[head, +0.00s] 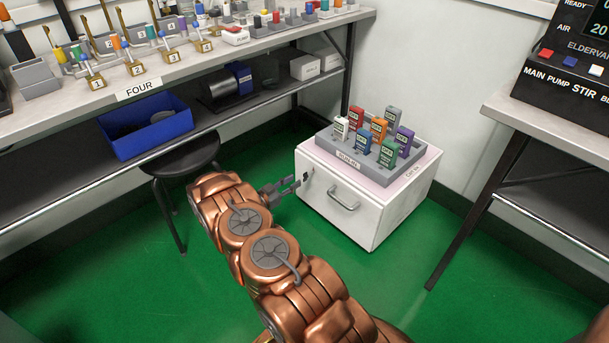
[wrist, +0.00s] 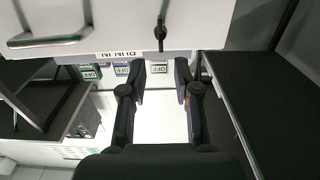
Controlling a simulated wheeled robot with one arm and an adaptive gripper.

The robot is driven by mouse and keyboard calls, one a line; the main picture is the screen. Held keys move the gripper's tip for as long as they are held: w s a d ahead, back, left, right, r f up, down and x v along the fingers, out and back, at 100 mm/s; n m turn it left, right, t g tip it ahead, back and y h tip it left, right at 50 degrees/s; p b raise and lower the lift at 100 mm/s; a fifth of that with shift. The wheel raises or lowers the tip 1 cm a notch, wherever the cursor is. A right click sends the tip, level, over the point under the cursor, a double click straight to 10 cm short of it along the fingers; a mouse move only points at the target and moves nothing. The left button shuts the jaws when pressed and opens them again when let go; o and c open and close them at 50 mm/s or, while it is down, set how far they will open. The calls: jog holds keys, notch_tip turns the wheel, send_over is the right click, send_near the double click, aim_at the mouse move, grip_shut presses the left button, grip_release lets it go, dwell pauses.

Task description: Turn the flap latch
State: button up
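The white cabinet (head: 335,205) stands on the green floor, with a bar handle on its front; the handle (wrist: 50,38) also shows in the wrist view. A small dark latch (wrist: 160,34) sits on the cabinet front in the wrist view, its lever running up and down in the picture. In the head view my gripper (head: 294,184) is at the left end of the cabinet front, close to it. In the wrist view my gripper (wrist: 160,75) has its two fingers spread, with nothing held. The latch appears beyond the fingertips, between their lines. I cannot tell the exact gap.
A grey rack (head: 372,150) of several coloured testers stands on the cabinet top. A stool (head: 180,157) and a workbench (head: 200,57) are to the left. Another table (head: 545,122) with a control box is at the right. Green floor is open in front of the cabinet.

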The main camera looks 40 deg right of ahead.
aim_at(305, 173)
jog(key=shift+d+b, duration=1.1)
jog(key=shift+d, duration=2.35)
grip_shut()
jog(key=shift+f, duration=0.1)
